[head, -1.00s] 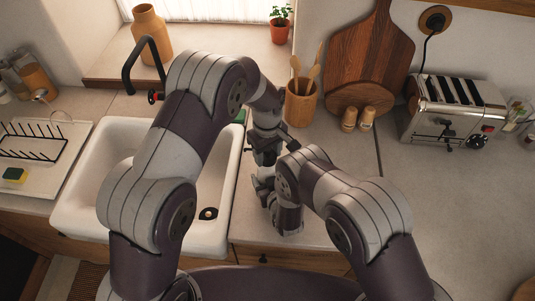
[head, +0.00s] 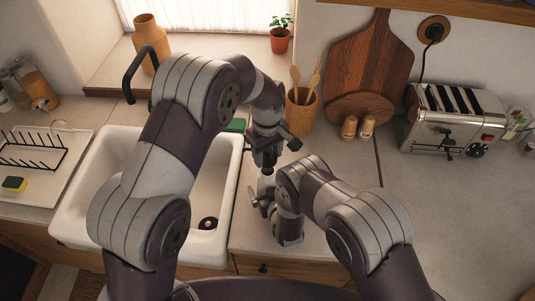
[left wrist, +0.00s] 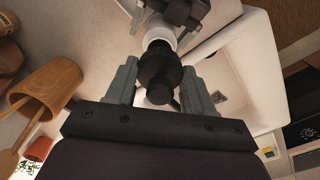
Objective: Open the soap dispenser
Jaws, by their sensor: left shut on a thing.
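The soap dispenser shows a white body (left wrist: 160,36) and a black top (left wrist: 160,72) in the left wrist view. In the head view a small white part of the dispenser (head: 266,182) shows between my two grippers. My left gripper (head: 266,168) points down from above. In the left wrist view its fingers (left wrist: 160,88) lie on both sides of the black top, shut on it. My right gripper (head: 262,198) is lower, at the white body, with fingers beside it. Whether it grips the body is unclear. Its own wrist hides much of the dispenser in the head view.
The white sink (head: 92,195) is at left, with the black faucet (head: 135,72) behind it. A wooden utensil cup (head: 300,110) and two shakers (head: 358,128) stand behind at right. The toaster (head: 455,120) is farther right. The right counter is clear.

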